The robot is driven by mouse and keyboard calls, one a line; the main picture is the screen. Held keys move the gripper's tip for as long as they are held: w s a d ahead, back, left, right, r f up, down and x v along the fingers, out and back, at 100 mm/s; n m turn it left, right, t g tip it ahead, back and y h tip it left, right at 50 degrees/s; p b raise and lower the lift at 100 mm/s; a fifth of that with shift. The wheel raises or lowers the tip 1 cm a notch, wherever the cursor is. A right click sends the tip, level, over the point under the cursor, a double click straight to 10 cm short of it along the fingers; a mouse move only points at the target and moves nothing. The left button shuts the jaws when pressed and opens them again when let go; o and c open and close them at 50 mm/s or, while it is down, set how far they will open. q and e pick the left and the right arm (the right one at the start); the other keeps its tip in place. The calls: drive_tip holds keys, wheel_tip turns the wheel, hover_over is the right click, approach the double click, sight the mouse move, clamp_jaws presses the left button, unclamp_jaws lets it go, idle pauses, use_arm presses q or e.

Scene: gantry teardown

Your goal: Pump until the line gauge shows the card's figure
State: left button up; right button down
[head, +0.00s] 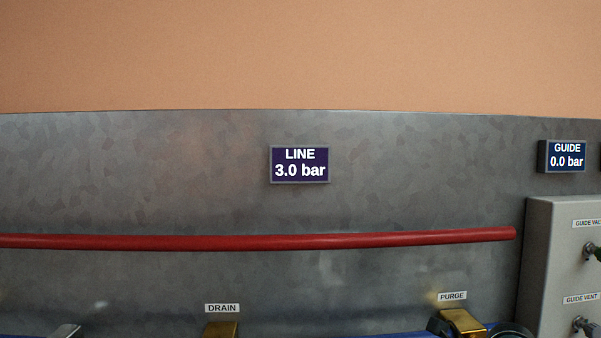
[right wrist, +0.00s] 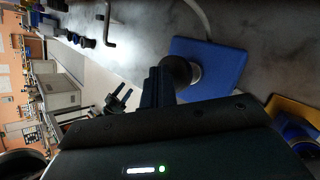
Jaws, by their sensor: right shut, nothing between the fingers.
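The line gauge (head: 300,164) is a small dark display on the grey panel in the head view. It reads LINE 3.0 bar. My right gripper (right wrist: 160,82) shows in the right wrist view, its dark fingers shut with nothing between them. The fingertips are right beside a round black knob (right wrist: 179,69) with a pale collar, standing on a blue block (right wrist: 215,65). I cannot tell whether they touch it. The card with the figure is in neither view.
A red pipe (head: 250,242) runs across the panel. Below it are DRAIN (head: 222,308) and PURGE (head: 452,296) labels above brass-coloured parts. At right, a GUIDE gauge (head: 566,156) reads 0.0 bar above a grey box (head: 545,240) with valve knobs.

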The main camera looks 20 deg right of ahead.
drive_tip(key=shift+f+b, duration=0.6)
drive_tip(key=shift+f, duration=0.15)
drive_tip(key=shift+r, duration=0.1)
idle(0.3)
drive_tip(key=shift+r+p, duration=1.15)
drive_tip(key=shift+r, duration=0.75)
drive_tip(key=shift+r+p, duration=0.5)
drive_tip(key=shift+r, duration=0.3)
wheel_tip(320, 180, up, 4)
drive_tip(key=p, duration=0.2)
drive_tip(key=shift+r+p, duration=0.15)
drive_tip(key=shift+p, duration=0.2)
